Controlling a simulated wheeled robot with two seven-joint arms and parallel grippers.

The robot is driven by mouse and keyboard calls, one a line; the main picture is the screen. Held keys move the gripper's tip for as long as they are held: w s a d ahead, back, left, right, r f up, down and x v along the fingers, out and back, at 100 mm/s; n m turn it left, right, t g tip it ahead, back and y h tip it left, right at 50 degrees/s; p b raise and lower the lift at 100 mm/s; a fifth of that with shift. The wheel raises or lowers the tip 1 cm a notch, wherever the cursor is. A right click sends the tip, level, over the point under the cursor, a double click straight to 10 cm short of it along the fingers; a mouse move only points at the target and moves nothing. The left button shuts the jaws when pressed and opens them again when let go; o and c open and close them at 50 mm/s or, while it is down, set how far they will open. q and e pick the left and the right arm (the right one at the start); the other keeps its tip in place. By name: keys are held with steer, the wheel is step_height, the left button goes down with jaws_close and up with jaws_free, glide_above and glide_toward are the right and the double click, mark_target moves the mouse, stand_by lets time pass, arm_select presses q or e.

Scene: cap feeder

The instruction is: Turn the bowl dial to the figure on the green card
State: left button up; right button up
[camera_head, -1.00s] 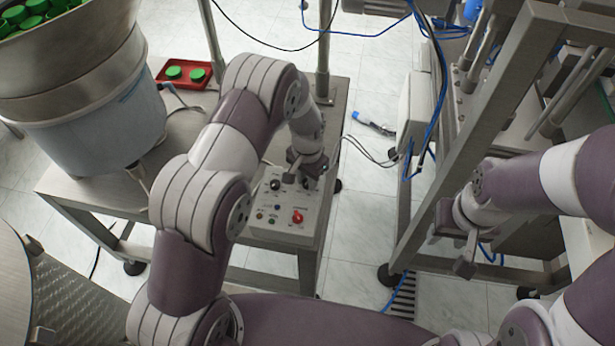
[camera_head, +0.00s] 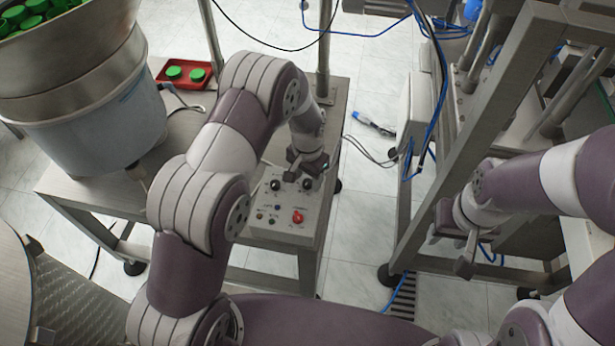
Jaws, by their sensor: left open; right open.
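A grey control panel (camera_head: 285,236) sits on the steel table. It carries two black dials, a left one (camera_head: 275,185) and a right one (camera_head: 307,184), with a red knob (camera_head: 298,216) and small buttons below. The print is too small to read, so I cannot tell which is the bowl dial. My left gripper (camera_head: 305,172) is open, just above the right black dial; I cannot tell whether it touches it. I cannot make out a green card. My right gripper (camera_head: 462,255) is open and empty, in front of the steel frame at the right.
A steel feeder bowl (camera_head: 70,75) with green caps stands at the upper left. A red tray (camera_head: 192,84) with two green caps lies on the table. A steel frame (camera_head: 450,130) with blue hoses fills the right.

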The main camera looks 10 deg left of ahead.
mark_target(308, 181)
arm_select(q)
step_height(308, 181, up, 12)
steer(key=b, duration=0.1)
stand_by(0.5)
steer(key=s+a+r+n, duration=0.2)
steer(key=s+a, duration=0.1)
steer(key=s, duration=0.6)
steer(key=s+a+r+n+t, duration=0.1)
steer(key=s+a+r+n, duration=0.1)
steer(key=s, duration=0.8)
steer(key=shift+a+n, duration=0.5)
steer(key=shift+a, duration=0.65)
steer(key=shift+s+r, duration=0.1)
steer(key=shift+r, duration=0.05)
